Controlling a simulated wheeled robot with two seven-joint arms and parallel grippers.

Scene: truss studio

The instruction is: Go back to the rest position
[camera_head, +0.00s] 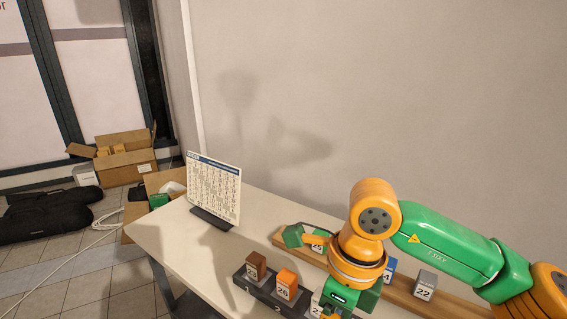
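My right arm comes in from the right over the table (165,235). Its gripper (335,309) points down at the bottom edge of the head view, over the dark numbered rack (262,292). Its fingers are mostly hidden or cut off, so I cannot tell whether it is open. A pale block (316,304) shows right beside the gripper; I cannot tell whether they touch. A brown block (256,266) and an orange block (286,284) stand in the rack.
A printed board (214,188) stands at the table's left. Cardboard boxes (127,166) and black bags (45,217) lie on the floor.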

